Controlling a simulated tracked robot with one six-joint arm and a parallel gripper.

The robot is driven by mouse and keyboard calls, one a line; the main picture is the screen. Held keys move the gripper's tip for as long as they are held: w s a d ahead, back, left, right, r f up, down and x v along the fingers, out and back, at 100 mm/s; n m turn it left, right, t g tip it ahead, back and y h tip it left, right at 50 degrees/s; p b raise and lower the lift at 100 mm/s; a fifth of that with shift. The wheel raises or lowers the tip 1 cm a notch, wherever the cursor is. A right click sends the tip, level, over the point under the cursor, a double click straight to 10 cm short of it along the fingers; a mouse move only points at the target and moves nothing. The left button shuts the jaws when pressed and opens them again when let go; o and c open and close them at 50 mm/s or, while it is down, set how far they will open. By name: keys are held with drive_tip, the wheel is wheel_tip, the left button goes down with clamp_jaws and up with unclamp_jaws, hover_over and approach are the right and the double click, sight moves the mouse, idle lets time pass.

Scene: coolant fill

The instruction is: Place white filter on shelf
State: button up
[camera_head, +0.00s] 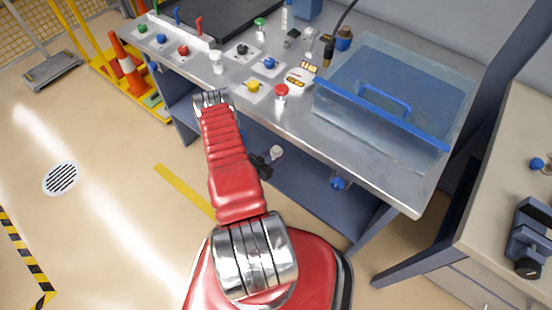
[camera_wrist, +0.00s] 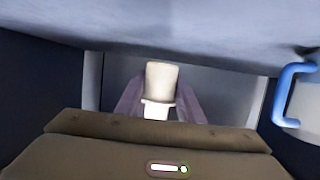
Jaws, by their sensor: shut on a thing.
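The white filter (camera_wrist: 160,82) stands upright between the two fingers of my gripper (camera_wrist: 157,104) in the wrist view. My gripper is shut on it. In the head view, my gripper (camera_head: 262,163) reaches under the tabletop, and the pale end of the filter (camera_head: 276,153) shows beside its dark fingers. The lower shelf (camera_head: 310,185) of the workbench is the blue-grey surface below and behind them. I cannot tell whether the filter touches the shelf.
The tabletop (camera_head: 400,188) overhangs my gripper closely. A blue item (camera_head: 338,183) is on the shelf to the right; a blue handle (camera_wrist: 290,95) shows at the wrist view's right edge. A clear blue bin (camera_head: 400,95) and several coloured-cap parts stand on the tabletop.

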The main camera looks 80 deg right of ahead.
drive_tip(key=shift+f, duration=0.75)
drive_tip(key=shift+f, duration=2.1)
drive_tip(key=shift+f, duration=0.1)
drive_tip(key=o, duration=1.1)
drive_tip(key=v, duration=1.2)
